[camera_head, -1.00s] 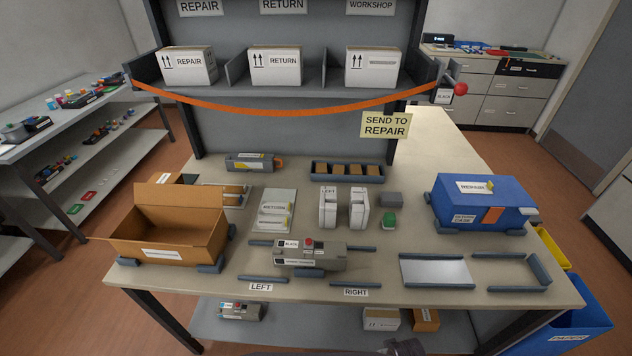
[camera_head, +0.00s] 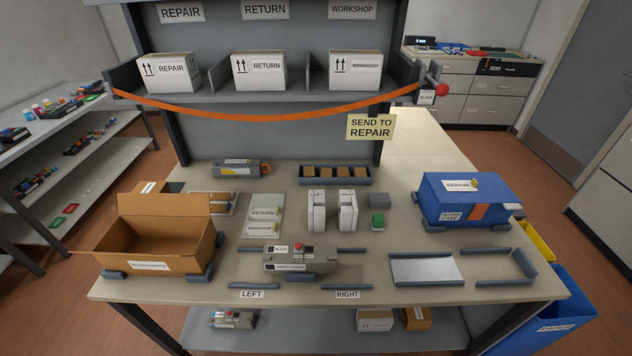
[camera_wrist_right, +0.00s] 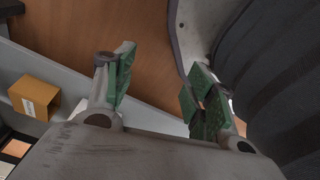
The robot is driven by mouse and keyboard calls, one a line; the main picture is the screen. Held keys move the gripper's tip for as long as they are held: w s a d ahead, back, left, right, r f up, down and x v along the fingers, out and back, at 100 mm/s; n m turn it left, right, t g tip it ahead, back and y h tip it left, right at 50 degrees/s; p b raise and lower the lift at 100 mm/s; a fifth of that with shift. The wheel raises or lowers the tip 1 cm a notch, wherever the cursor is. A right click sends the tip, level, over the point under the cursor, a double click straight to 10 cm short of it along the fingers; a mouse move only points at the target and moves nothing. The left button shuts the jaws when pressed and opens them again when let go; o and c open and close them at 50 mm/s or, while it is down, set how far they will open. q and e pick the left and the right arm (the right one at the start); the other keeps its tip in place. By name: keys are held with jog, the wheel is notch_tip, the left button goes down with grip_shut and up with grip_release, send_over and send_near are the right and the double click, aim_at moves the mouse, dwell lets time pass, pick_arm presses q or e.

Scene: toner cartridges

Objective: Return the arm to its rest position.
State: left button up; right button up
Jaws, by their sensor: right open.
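My right gripper (camera_wrist_right: 160,92) shows in the right wrist view with its two green-padded fingers spread apart and nothing between them. Behind it are the brown floor and a dark ribbed surface at the right. Neither gripper shows in the head view. There, the grey toner cartridge (camera_head: 298,260) with a red button lies on the table (camera_head: 375,285) between the LEFT and RIGHT labels. The blue repair case (camera_head: 470,200) stands closed at the right of the table.
An open cardboard box (camera_head: 155,245) stands at the table's left. A metal plate (camera_head: 425,269) and a rail frame (camera_head: 500,265) lie at the right. An orange strap (camera_head: 270,117) hangs across the shelf of white boxes. A small brown box (camera_wrist_right: 35,97) shows in the wrist view.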

jog(key=s+d+f, duration=0.2)
jog(key=s+f, duration=0.3)
jog(key=s, duration=0.5)
jog(key=shift+s+f+g, duration=0.15)
jog(key=shift+s+g, duration=0.1)
jog(key=shift+g, duration=0.05)
dwell(0.6)
